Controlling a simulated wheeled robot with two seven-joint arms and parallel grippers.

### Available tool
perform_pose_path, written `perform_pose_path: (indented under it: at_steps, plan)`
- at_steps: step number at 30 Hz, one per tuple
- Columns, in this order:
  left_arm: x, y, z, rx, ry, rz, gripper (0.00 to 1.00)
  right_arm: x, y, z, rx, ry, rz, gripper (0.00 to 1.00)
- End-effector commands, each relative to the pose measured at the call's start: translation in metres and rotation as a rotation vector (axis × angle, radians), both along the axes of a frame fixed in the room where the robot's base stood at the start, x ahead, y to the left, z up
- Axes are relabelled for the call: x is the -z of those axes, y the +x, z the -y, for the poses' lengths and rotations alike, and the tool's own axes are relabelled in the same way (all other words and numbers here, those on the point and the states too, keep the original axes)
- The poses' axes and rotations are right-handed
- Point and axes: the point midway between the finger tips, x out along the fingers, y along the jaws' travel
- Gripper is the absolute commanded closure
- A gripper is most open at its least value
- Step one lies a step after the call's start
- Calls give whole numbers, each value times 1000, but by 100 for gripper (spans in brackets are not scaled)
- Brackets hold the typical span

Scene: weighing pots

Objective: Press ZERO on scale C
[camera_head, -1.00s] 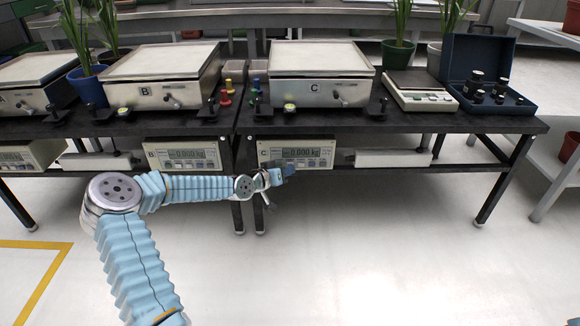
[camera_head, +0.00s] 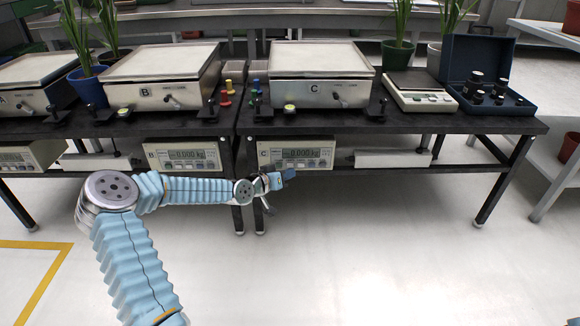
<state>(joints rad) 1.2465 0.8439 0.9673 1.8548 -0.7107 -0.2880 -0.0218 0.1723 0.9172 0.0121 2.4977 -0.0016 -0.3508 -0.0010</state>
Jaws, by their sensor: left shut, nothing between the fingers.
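Scale C has its metal weighing platform (camera_head: 318,90) on top of the dark bench and its indicator box (camera_head: 297,153) hung below the bench front. The indicator's display shows about 0.000 kg, with a row of small buttons under it; their labels are too small to read. My left gripper (camera_head: 289,175) is shut and empty, just below the lower left part of the indicator in the picture. Its tips appear near the indicator's bottom edge; I cannot tell whether they touch it. The right gripper is not in view.
Scale B's platform (camera_head: 163,93) and its indicator (camera_head: 184,155) are to the left. A small balance (camera_head: 420,98) and a blue weight case (camera_head: 500,103) stand on the right of the bench. The floor in front is clear.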

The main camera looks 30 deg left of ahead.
Motion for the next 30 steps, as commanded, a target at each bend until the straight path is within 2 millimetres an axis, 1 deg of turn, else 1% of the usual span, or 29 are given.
perform_pose_path:
  at_steps: [5, 19, 22, 30]
  plan:
    - [0, -2, 2, 0, 0, -1, 100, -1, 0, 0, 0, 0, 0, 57]
    - [0, -39, 24, 1, 0, -2, 100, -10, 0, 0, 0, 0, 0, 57]
    - [0, -42, 26, 0, 0, 0, 100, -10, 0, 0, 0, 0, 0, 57]
    - [0, -43, 26, 0, 0, 0, 100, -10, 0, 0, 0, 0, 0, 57]
